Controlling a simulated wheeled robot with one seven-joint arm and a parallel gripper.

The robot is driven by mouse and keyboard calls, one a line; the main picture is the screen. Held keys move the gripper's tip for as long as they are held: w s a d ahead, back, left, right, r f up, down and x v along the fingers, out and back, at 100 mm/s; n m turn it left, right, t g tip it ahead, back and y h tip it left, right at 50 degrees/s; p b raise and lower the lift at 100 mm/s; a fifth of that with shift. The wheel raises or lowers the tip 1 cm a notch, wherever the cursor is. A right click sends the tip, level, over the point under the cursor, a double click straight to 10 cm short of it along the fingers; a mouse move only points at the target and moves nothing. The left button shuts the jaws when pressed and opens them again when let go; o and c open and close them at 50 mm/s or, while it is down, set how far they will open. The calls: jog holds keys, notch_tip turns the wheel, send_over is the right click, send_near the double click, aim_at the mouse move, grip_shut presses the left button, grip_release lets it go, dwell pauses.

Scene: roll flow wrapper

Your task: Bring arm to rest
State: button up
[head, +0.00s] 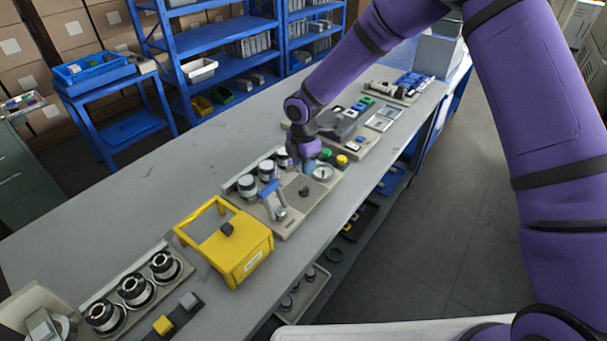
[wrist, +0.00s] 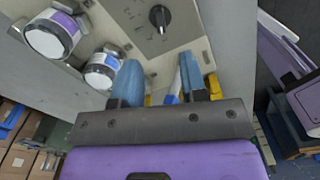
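My purple arm reaches over the bench, and my gripper (head: 306,166) points down above the back right part of a grey control panel (head: 290,222). In the wrist view the two blue fingers of my gripper (wrist: 157,82) stand apart, with bare panel showing between them. A blue and white part shows close by the right finger; I cannot tell whether it touches. A black knob (wrist: 160,17) on the panel lies ahead of the fingers, and two round capped canisters (wrist: 52,34) stand to the left. The panel also carries a blue-handled lever (head: 270,190).
A yellow box frame (head: 228,248) stands front left of the panel. Rolls in a holder (head: 135,290) and a small dark block with buttons (head: 175,318) lie nearer. More fixtures (head: 395,92) stand at the far end. The bench's left side (head: 120,205) is clear.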

jog(key=shift+r, duration=0.65)
jog(key=s+d+r+m+t+h, duration=0.1)
jog(key=s+d+r+m, duration=0.25)
jog(key=d+r, duration=0.4)
jog(key=s+d+r+m+t, duration=0.1)
jog(key=s+d+r+m, duration=0.3)
jog(key=r, duration=0.6)
jog(key=s+d+r+m+t+h, duration=0.15)
jog(key=d+r+m, duration=0.25)
jog(key=d+r, duration=0.4)
jog(key=s+d+r+m, duration=0.3)
jog(key=s+m, duration=0.1)
jog(key=s, duration=0.4)
jog(key=s+d+r+m+t+y, duration=0.1)
jog(key=s+d+r+m, duration=0.2)
jog(key=s, duration=0.6)
jog(key=s+d+r+m+y, duration=0.1)
jog(key=s+d+r+m, duration=0.2)
jog(key=s+m, duration=0.3)
jog(key=shift+s+d+r+t, duration=0.35)
jog(key=shift+s+d, duration=0.1)
jog(key=shift+s, duration=0.75)
